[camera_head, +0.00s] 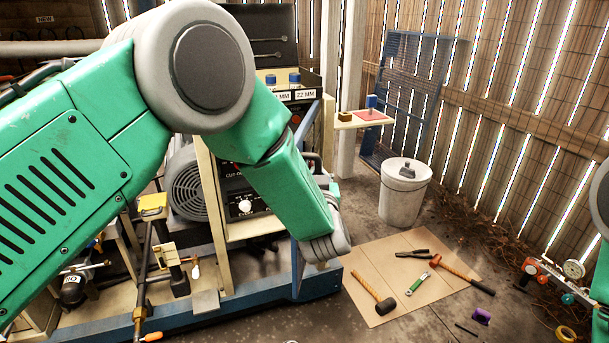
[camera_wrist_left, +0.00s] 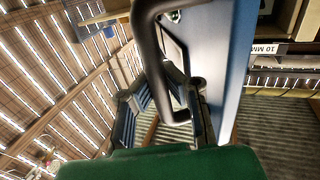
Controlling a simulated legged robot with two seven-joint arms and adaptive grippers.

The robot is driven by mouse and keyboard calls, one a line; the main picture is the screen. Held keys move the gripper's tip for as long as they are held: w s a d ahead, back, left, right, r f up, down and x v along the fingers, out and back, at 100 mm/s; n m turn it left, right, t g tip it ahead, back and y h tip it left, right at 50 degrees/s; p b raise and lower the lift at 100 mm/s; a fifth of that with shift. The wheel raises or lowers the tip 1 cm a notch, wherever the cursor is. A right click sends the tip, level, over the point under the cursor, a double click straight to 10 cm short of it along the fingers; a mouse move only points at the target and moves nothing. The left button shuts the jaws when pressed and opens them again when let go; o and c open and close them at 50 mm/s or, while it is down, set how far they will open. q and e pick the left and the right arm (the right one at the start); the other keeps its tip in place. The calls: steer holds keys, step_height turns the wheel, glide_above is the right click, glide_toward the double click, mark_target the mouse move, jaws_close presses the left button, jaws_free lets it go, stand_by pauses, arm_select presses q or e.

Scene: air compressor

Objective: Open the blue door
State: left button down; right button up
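The blue door shows as a blue panel (camera_wrist_left: 217,60) in the left wrist view, very close to the camera. A dark curved bar handle (camera_wrist_left: 151,60) stands out along its left side. In the head view a narrow blue upright edge (camera_head: 307,140) shows behind my left forearm, at the front of the machine. My left gripper (camera_wrist_left: 155,105) is near the handle; grey-blue finger parts show beyond the bar. Whether they touch or close around it I cannot tell. In the head view my left wrist hides the fingers. My right gripper is out of view.
The compressor machine's blue base (camera_head: 215,310) and motor (camera_head: 187,185) lie behind my left arm. A cardboard sheet (camera_head: 390,300) with hammers and other tools lies on the floor. A grey bin (camera_head: 404,195) stands beyond it, before a plank wall (camera_head: 520,120).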

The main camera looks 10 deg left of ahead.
arm_select(q)
steer(key=shift+d+f, duration=0.25)
steer(key=shift+d, duration=0.6)
steer(key=shift+d+f, duration=0.25)
steer(key=shift+d, duration=0.55)
steer(key=c, duration=2.2)
jaws_free()
steer(key=shift+s+a, duration=0.1)
steer(key=shift+a, duration=0.05)
steer(key=o, duration=0.7)
steer(key=shift+s+a+r, duration=0.15)
steer(key=shift+c, duration=0.2)
steer(key=v, duration=0.7)
steer(key=shift+s+y, duration=0.2)
steer(key=shift+y, duration=0.1)
steer(key=shift+r, duration=0.15)
